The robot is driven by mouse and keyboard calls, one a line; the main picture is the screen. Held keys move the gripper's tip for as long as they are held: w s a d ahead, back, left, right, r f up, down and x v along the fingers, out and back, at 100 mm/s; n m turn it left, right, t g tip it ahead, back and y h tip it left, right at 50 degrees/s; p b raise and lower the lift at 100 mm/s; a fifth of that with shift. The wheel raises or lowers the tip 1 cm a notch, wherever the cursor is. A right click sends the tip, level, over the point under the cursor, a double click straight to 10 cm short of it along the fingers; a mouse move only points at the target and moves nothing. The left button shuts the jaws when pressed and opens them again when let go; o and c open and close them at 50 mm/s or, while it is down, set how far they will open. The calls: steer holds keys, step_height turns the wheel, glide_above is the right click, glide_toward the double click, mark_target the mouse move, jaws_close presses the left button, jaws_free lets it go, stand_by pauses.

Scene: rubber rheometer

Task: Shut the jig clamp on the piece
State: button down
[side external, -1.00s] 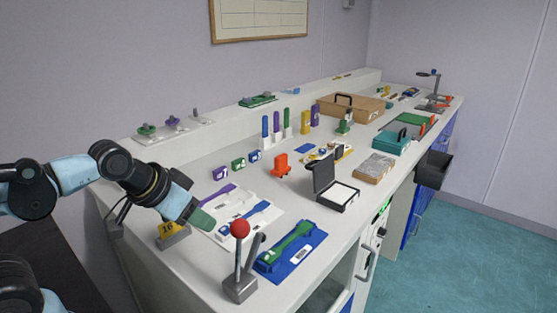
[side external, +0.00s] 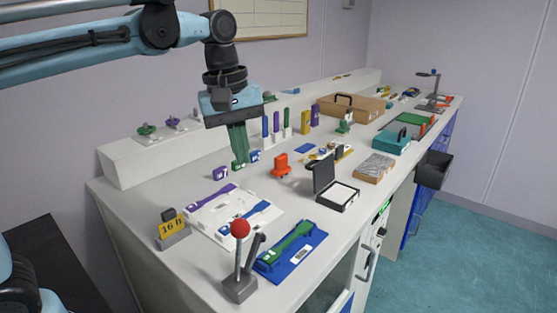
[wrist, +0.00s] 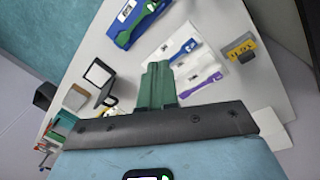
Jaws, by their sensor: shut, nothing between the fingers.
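My gripper (side external: 240,163) is shut and empty, its green fingers pointing down over the bench among the small labelled blocks; its closed fingers (wrist: 158,70) also show in the wrist view. A grey-based lever with a red ball knob (side external: 240,229) stands upright at the near bench edge, well away from my gripper. Right beside it, a green dumbbell-shaped piece (side external: 290,243) lies on a blue tray (side external: 268,265); piece (wrist: 143,16) and tray (wrist: 122,40) also show in the wrist view. I cannot tell for certain which fitting is the jig clamp.
A white tray (side external: 206,226) holds purple and blue dumbbell pieces. A yellow number block (side external: 171,230) stands left of it. An open black case (side external: 337,196) and an orange object (side external: 281,165) stand right of my gripper.

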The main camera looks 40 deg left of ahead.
steer(key=w+d+r+n+g, duration=0.3)
steer(key=d+n+g, duration=0.1)
steer(key=n, duration=0.4)
steer(key=shift+w+r+n+g, duration=0.2)
steer(key=shift+r+n+g, duration=0.1)
steer(key=shift+r+g, duration=0.1)
steer(key=shift+d, duration=0.1)
steer(key=s+d+f, duration=0.1)
steer(key=s+f, duration=0.5)
steer(key=f, duration=0.4)
steer(key=shift+s+d+f, duration=0.15)
steer(key=shift+s+d, duration=0.05)
steer(key=shift+s, duration=0.2)
steer(key=shift+s+t, duration=0.35)
steer(key=shift+t, duration=0.25)
